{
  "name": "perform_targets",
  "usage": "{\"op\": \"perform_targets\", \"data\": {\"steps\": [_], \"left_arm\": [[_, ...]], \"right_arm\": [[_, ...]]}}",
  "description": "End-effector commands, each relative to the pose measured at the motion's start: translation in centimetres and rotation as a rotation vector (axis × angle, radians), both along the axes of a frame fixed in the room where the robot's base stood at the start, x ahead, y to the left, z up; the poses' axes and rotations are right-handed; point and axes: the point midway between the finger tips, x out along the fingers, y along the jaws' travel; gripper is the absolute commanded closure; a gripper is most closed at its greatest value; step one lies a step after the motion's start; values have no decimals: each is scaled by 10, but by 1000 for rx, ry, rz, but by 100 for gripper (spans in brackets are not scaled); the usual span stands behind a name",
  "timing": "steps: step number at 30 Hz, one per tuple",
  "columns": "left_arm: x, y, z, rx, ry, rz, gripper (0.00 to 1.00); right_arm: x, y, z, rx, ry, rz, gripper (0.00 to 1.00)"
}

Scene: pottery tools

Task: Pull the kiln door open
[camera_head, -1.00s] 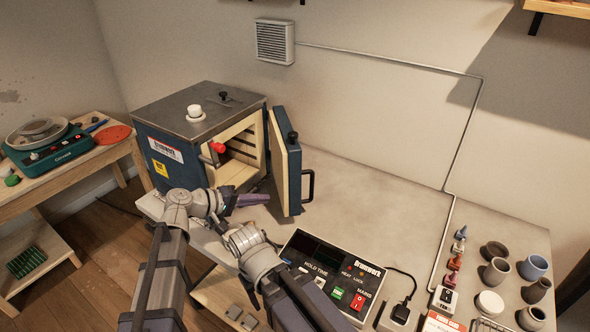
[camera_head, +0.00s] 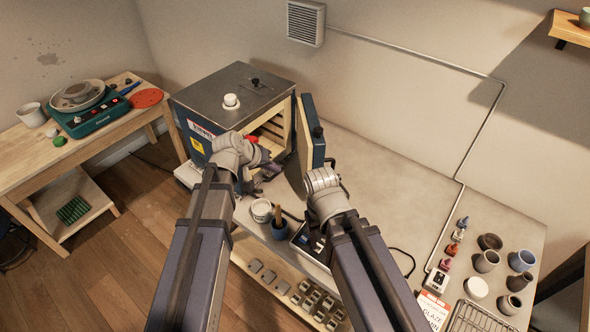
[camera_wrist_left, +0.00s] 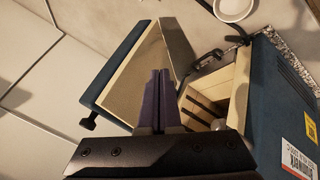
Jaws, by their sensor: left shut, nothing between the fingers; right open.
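The kiln (camera_head: 232,85) is a grey-topped blue box with a pale chamber. Its door (camera_head: 304,135) stands partly open, swung out from the chamber's right side, with a dark handle on its outer face. My left gripper (camera_head: 270,172) is shut and empty, low in front of the chamber opening. In the left wrist view its purple fingers (camera_wrist_left: 160,92) lie together between the door's pale inner face (camera_wrist_left: 135,70) and the chamber (camera_wrist_left: 212,95); contact is unclear. My right gripper is open beside the door's outer side, its fingers mostly hidden behind my wrist.
A white jar (camera_head: 261,210) and a dark blue pot (camera_head: 276,232) holding a tool stand at the table's front edge. Several small pots and bottles stand at the right. The table (camera_head: 400,180) right of the door is clear.

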Motion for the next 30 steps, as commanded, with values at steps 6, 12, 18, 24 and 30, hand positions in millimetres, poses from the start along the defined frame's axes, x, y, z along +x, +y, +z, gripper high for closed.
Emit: {"op": "perform_targets", "data": {"steps": [6,12,18,24,30], "left_arm": [[15,-13,-31,-1,0,-3,100],[31,-27,-59,-2,0,-3,100],[45,-40,-83,-1,-1,-2,100],[48,-67,-77,-2,1,-4,100],[49,-78,-77,-2,0,-1,100]], "right_arm": [[0,0,-31,-1,0,5,41],[0,0,-59,-2,1,12,41],[0,0,-84,-2,1,14,41],[0,0,-77,-3,0,13,41],[0,0,-77,-3,0,13,41]]}}
